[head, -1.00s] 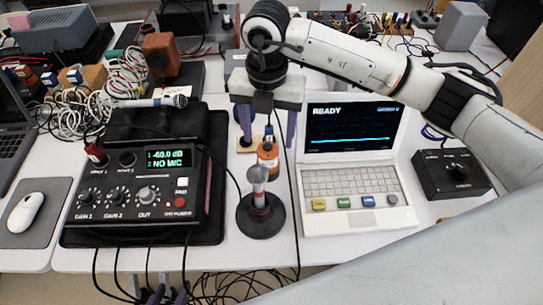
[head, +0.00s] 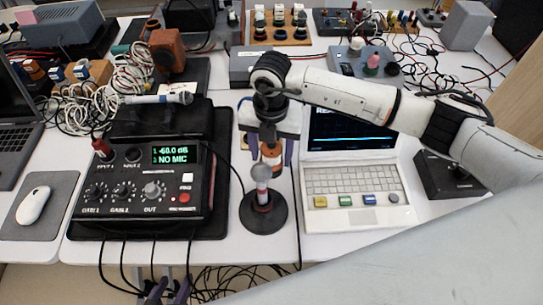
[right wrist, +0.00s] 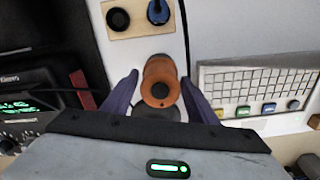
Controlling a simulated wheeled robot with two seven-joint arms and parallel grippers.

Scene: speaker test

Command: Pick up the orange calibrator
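The orange calibrator (head: 271,152) stands behind a grey-headed microphone on a round black stand (head: 264,213) in the head view. The right wrist view shows it from above, as an orange cylinder (right wrist: 160,82). My right gripper (head: 269,160) is lowered over it. Its two purple fingers stand apart on either side of the calibrator (right wrist: 163,98), with a visible gap at least on the right. The gripper hides part of the calibrator in the head view. My left gripper (head: 168,291) is low at the bottom edge, in front of the table, its fingers apart and empty.
A black audio interface (head: 140,185) reading NO MIC stands left. A white laptop (head: 352,185) is close on the right. A wooden board (right wrist: 137,20) with black and blue pieces lies behind the calibrator. Cables (head: 200,285) hang at the front edge.

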